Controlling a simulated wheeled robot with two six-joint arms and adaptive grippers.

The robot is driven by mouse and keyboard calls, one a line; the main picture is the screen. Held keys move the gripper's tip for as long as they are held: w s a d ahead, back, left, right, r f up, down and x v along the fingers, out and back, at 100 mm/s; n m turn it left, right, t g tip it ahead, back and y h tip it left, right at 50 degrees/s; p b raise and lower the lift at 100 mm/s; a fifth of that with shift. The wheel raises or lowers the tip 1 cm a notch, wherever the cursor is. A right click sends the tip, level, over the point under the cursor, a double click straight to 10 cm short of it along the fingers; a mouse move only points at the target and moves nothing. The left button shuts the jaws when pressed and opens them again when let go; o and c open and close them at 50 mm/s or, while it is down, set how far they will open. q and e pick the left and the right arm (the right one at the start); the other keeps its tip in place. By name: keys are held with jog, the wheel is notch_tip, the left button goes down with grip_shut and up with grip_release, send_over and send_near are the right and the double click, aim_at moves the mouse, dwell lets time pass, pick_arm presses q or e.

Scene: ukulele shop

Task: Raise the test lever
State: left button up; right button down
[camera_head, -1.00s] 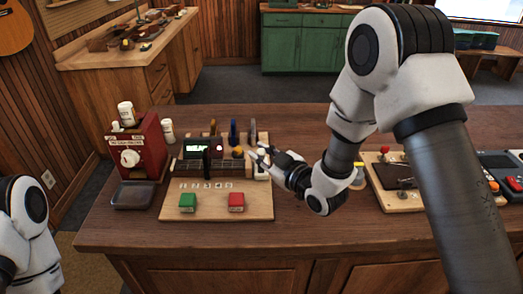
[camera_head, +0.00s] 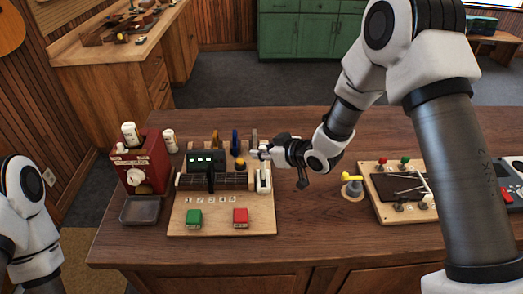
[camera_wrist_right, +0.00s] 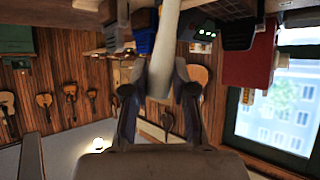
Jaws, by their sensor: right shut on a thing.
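The test board (camera_head: 250,226) lies on the wooden bench with a white lever (camera_head: 264,180) at its right end. My right gripper (camera_head: 265,152) comes in from the right and is shut on the upper part of this lever. In the right wrist view the pale lever shaft (camera_wrist_right: 166,45) runs between the two dark fingers (camera_wrist_right: 160,85). The lever looks roughly upright; its exact angle is hard to tell. The left arm shows at the left edge of the head view, but its gripper is out of frame.
A red machine (camera_head: 146,165) stands left with a grey tray (camera_head: 140,209). A yellow-topped knob (camera_head: 352,184) and a second board (camera_head: 382,212) are at right.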

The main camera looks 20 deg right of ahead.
pick_arm(q)
jog(key=shift+w+f, duration=0.2)
jog(key=shift+w, duration=0.05)
pick_arm(e)
jog(key=shift+w+d, duration=0.15)
jog(key=shift+w, duration=0.45)
jog(key=c, duration=1)
grip_release()
jog(key=shift+f, duration=0.1)
jog(key=shift+w+d+f, duration=0.15)
jog(key=shift+d, duration=0.05)
pick_arm(q)
jog(key=shift+d, duration=0.15)
pick_arm(e)
jog(key=v, duration=1.2)
pick_arm(q)
jog(key=shift+w, duration=0.15)
pick_arm(e)
jog(key=shift+w, duration=0.1)
